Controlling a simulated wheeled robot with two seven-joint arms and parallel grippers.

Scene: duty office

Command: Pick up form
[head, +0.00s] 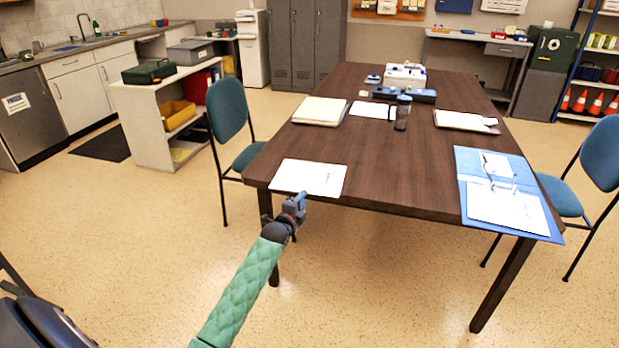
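A white sheet (309,178), which looks like a form, lies flat at the near left edge of the dark wooden table (400,172). My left gripper (300,198) is in front of that edge, its tips by the sheet's near edge in the picture. I cannot tell whether it touches the sheet, or whether its fingers are open or shut. Another white sheet (371,110) lies farther back. My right gripper is not in view.
A blue open binder (547,214) overhangs the table's near right corner. A paper stack (319,111), a dark bottle (402,113) and a clipboard (463,121) stand or lie farther back. Blue chairs (229,109) (602,153) flank the table. The table's middle is clear.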

